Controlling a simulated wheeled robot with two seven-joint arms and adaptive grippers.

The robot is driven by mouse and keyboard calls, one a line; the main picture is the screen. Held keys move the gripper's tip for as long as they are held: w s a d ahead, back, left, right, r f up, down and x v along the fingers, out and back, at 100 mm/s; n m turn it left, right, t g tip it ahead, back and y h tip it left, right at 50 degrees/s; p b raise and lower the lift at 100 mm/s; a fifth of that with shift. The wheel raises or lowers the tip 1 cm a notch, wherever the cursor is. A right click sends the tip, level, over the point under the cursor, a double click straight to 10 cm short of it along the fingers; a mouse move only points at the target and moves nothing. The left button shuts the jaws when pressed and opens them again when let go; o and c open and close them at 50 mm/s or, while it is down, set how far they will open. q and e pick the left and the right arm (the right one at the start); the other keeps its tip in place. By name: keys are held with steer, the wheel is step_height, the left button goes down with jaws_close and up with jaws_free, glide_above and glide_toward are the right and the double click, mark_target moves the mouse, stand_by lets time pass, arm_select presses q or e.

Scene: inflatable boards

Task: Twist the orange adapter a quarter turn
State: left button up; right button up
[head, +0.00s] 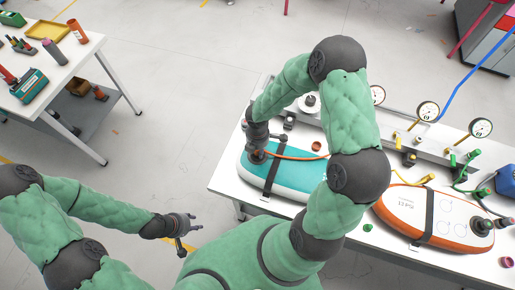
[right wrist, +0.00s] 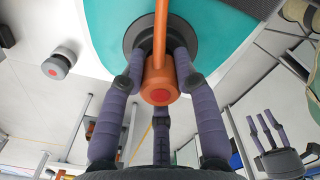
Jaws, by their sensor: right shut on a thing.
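The orange adapter (right wrist: 160,82) has a red round end and an orange hose (right wrist: 161,25) running from it. It sits at the black round valve (right wrist: 133,38) of the teal board (right wrist: 105,28). My right gripper (right wrist: 160,62) is shut on the adapter, with its purple-grey fingers around it. In the head view my right gripper (head: 257,155) reaches down to the left end of the teal board (head: 303,184), hiding most of the adapter, while the hose curves off to the right. My left gripper (head: 186,229) is empty and open, away from the table.
A white and orange board (head: 398,212) lies to the right on the same white table (head: 228,184). Gauges (head: 428,110) stand on a rail behind. A second table (head: 78,62) with tools is at upper left. Floor between them is clear.

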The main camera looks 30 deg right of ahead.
steer(key=shift+s+f, duration=0.1)
steer(key=shift+s, duration=0.05)
steer(key=shift+n+p, duration=1.05)
steer(key=shift+n, duration=0.35)
steer(key=shift+n+p, duration=0.55)
steer(key=shift+n, duration=0.55)
steer(key=shift+r+p, duration=1.6)
steer(key=shift+r, duration=0.2)
steer(key=shift+r+p, duration=1.8)
steer(key=shift+r, duration=0.25)
